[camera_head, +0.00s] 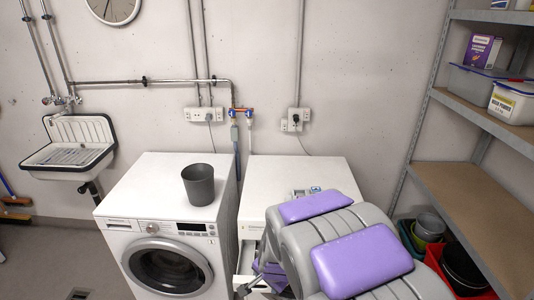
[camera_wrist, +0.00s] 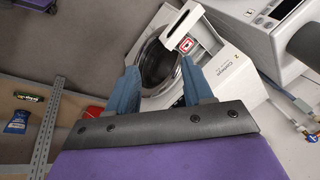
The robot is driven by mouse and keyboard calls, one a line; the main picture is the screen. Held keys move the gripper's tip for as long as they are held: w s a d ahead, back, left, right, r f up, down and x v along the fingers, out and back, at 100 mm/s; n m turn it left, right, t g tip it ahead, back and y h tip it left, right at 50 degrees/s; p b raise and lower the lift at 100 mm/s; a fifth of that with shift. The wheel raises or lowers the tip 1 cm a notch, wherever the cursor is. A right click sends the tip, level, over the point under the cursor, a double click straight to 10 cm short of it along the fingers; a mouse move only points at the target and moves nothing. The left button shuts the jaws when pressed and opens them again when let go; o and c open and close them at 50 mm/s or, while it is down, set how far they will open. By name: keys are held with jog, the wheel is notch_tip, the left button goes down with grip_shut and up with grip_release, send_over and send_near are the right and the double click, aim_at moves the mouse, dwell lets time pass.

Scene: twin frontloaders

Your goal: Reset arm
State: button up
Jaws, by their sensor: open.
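Two white front-loading washing machines stand side by side. The left machine (camera_head: 165,225) has a round dark door and a dark grey cup (camera_head: 198,184) upright on top. The right machine (camera_head: 290,185) is largely hidden behind my arm in the head view. In the wrist view the right machine (camera_wrist: 235,68) shows its round door, and a drawer (camera_wrist: 187,42) with a red-and-white label stands out from its front. My gripper (camera_wrist: 158,66) is open, its two blue fingers apart with nothing held between them, in front of this machine.
Metal shelving (camera_head: 465,195) with boxes and tubs stands at the right. A red crate (camera_head: 460,270) with dark pots is low beside my arm. A wall sink (camera_head: 72,145) hangs at the left. The floor front left is clear, apart from a small drain.

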jog(key=s+d+r+n+g, duration=0.2)
jog(key=s+d+r, duration=0.2)
jog(key=s, duration=0.6)
jog(key=s+d+r+n+g+h, duration=0.1)
jog(key=s+d+r+n, duration=0.2)
jog(key=s, duration=0.7)
jog(key=s+d+r+n+g, duration=0.2)
jog(key=s+d+r, duration=0.4)
jog(key=s, duration=0.4)
jog(key=shift+s+d+r+n+g, duration=0.3)
jog(key=shift+s+d+n, duration=0.1)
jog(key=shift+n, duration=0.2)
jog(key=shift+w, duration=0.1)
